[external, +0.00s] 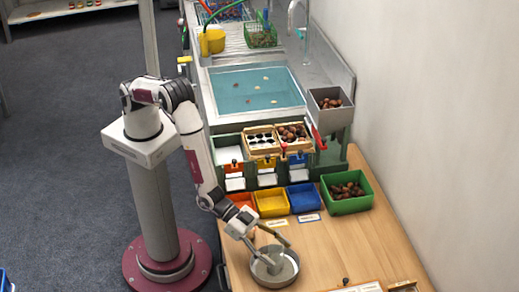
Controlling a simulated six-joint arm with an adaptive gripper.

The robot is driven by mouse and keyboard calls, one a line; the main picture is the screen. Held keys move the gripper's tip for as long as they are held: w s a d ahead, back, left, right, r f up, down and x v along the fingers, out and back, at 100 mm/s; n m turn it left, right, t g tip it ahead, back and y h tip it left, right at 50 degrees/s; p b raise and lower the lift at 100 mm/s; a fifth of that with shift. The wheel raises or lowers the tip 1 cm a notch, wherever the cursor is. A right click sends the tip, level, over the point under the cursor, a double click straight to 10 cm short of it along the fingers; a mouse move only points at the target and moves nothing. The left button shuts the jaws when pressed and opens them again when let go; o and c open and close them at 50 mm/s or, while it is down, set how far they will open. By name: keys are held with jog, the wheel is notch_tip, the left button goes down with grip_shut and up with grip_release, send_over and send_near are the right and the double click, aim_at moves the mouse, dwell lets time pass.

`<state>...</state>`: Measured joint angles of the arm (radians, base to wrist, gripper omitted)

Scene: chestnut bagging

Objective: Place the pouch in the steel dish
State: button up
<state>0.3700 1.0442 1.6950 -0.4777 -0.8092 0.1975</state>
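The steel dish (254,275) is a round, grey, shallow pan at the front left of the wooden table. My gripper (281,255) reaches down over the dish from the upper left. Its two fingers are spread apart, with a visible gap between them. A small greyish shape (278,265) shows inside the dish near the fingertips. It may be the pouch, but it is too small and too covered by the fingers to be sure. I cannot tell whether a finger touches it. No other pouch can be made out.
Orange, yellow (271,203) and blue (304,197) trays stand behind the dish, with a green bin (347,193) of chestnuts to their right. Further back are a sorting rack, a steel hopper (331,107) and a water-filled sink (256,90). The table right of the dish is mostly clear.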

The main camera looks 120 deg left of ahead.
dwell(0.7)
jog(key=s, duration=0.9)
dwell(0.3)
jog(key=shift+s, duration=0.1)
dwell(0.6)
jog(key=s+a+r+g+h, duration=0.1)
jog(key=s+a+r, duration=0.15)
jog(key=r, duration=0.55)
jog(key=s+a+r+g, duration=0.2)
jog(key=s+r, duration=0.2)
jog(key=r, duration=0.3)
jog(key=s+a+r+g+h, duration=0.1)
jog(key=s+a+r, duration=0.25)
jog(key=r, duration=0.45)
jog(key=s+a+r+g, duration=0.1)
jog(key=s+a+r, duration=0.1)
jog(key=s, duration=0.8)
jog(key=s+a+r+g+y, duration=0.1)
jog(key=s+a, duration=0.4)
jog(key=s, duration=0.6)
jog(key=s+a+r+g+y, duration=0.1)
jog(key=s+a+r+g, duration=0.1)
jog(key=s, duration=0.9)
jog(key=shift+a+r, duration=0.45)
jog(key=shift+a, duration=0.6)
